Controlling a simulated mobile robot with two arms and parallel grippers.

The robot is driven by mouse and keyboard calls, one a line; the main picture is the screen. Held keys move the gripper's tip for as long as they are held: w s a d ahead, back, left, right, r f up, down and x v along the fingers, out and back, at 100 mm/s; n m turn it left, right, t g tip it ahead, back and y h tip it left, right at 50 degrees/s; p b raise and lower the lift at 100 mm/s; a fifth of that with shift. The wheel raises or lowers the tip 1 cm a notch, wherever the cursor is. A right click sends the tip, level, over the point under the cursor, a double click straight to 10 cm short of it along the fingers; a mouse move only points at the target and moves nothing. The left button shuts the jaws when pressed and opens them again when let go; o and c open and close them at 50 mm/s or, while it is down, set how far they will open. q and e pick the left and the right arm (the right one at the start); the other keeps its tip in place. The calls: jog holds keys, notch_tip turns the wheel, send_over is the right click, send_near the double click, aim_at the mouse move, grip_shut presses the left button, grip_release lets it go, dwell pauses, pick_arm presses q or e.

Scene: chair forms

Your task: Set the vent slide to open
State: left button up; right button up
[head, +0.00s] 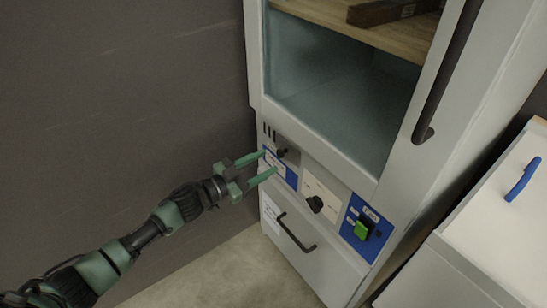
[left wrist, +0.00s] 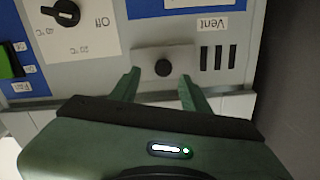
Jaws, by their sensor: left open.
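The vent slide is a small grey plate with a round black knob (head: 282,152) on the cabinet's control panel. In the head view it sits just right of the dark vertical vent slots (head: 269,131). In the left wrist view, which is upside down, the knob (left wrist: 163,68) shows on the slide plate (left wrist: 148,57), with the slots (left wrist: 217,58) and "Vent" label (left wrist: 213,25) to its right. My left gripper (head: 268,162) is open in front of the panel. In the wrist view, its fingertips (left wrist: 160,75) lie on either side of the knob; contact cannot be told.
A dial (head: 315,204) and a green switch (head: 361,230) sit to the right on the panel. A drawer with a dark handle (head: 296,235) is below. The cabinet's glass door (head: 335,85) is above.

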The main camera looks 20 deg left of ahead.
pick_arm(q)
jog(key=v, duration=0.3)
pick_arm(e)
jog(key=shift+s+f, duration=0.2)
jog(key=shift+f, duration=0.1)
jog(key=shift+w, duration=0.15)
